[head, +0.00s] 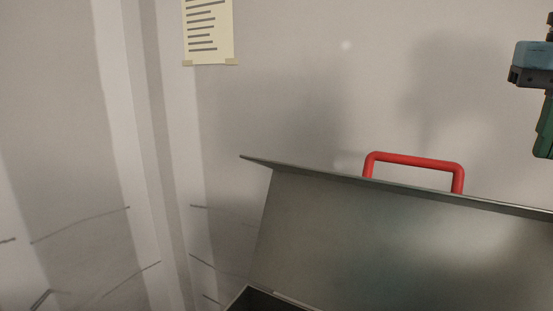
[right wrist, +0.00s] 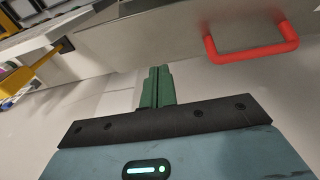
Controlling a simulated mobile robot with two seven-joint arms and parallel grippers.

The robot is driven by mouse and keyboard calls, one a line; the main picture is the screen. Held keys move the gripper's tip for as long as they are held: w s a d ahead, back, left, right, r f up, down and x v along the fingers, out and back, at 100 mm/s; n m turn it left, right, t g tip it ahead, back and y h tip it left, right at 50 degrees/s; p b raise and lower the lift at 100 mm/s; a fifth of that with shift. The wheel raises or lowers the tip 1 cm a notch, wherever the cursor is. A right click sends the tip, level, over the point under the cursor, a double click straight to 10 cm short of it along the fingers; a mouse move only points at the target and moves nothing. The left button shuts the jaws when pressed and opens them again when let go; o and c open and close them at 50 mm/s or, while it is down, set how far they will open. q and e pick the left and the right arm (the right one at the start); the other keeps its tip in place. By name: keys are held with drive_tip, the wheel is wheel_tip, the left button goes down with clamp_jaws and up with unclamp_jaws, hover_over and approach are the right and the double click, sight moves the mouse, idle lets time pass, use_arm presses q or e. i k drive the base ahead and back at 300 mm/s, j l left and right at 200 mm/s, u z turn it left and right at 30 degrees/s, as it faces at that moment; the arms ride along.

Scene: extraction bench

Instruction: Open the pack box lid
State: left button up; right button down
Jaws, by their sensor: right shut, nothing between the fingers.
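The pack box lid (head: 400,235) is a large grey panel that stands raised in the head view. A red handle (head: 415,160) shows above its top edge. A dark part of the box (head: 262,300) shows below the lid at the bottom edge. My right gripper (head: 544,150) is at the upper right, above the lid and apart from the handle. In the right wrist view its green fingers (right wrist: 157,75) are together and empty. The red handle (right wrist: 252,53) on the grey panel (right wrist: 170,35) is to the right of the fingertips there. My left gripper is not in view.
A pale wall (head: 300,90) with a taped paper notice (head: 208,30) stands behind the lid. In the right wrist view a yellow object (right wrist: 35,72) is at the left. The space between my right gripper and the handle looks clear in the head view.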

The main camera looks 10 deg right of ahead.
sight(327, 240)
drive_tip(key=k+j, duration=0.25)
drive_tip(key=j, duration=0.15)
drive_tip(key=k+j, duration=0.25)
drive_tip(key=j, duration=0.15)
drive_tip(key=k+j, duration=0.55)
drive_tip(key=j, duration=0.25)
